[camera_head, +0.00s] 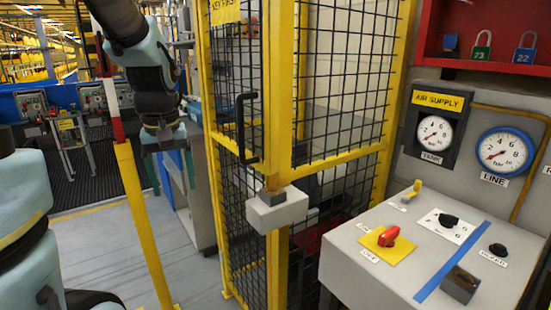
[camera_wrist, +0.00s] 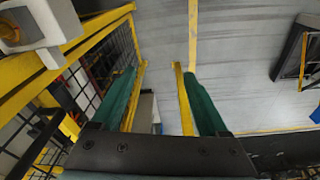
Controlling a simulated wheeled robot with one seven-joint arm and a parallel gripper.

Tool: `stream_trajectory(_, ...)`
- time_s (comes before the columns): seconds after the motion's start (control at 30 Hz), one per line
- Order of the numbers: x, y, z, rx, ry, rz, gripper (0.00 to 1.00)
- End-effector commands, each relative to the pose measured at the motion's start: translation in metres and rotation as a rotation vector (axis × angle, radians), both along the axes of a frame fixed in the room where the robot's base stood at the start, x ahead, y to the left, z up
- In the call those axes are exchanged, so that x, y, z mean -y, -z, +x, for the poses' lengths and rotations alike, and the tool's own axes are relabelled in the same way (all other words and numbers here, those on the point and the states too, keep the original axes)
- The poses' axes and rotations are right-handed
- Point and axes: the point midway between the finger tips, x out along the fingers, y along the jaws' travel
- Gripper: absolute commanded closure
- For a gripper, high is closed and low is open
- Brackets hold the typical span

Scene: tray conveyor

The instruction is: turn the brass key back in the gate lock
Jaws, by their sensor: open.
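The gate lock (camera_head: 277,210) is a pale grey box on the yellow gate post, with a darker grey block on top. In the wrist view the lock (camera_wrist: 42,22) is at the upper left corner, outside the fingers. A small yellowish rounded part at its edge may be the brass key (camera_wrist: 9,32); I cannot tell how it is turned. The key is not clear in the head view. My gripper (camera_head: 171,175) hangs to the left of the lock, apart from it. Its green fingers (camera_wrist: 160,82) are open, with nothing held between them.
The yellow mesh gate (camera_head: 240,125) with a black handle (camera_head: 241,128) stands right of my gripper. A yellow post (camera_head: 147,230) stands at left. A grey control console (camera_head: 385,265) with a red knob (camera_head: 389,236) is at right. Grey floor shows below my gripper.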

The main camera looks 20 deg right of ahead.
Motion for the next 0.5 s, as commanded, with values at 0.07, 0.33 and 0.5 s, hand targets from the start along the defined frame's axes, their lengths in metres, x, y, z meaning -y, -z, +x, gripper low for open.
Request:
stream_trajectory(0.07,0.041,0.001,0.009,0.001,-0.012,-0.002,0.22)
stream_trajectory(0.33,0.157,-0.049,-0.009,-0.003,-0.124,0.008,0.22)
stream_trajectory(0.5,0.199,-0.077,-0.037,0.002,-0.186,0.015,0.22)
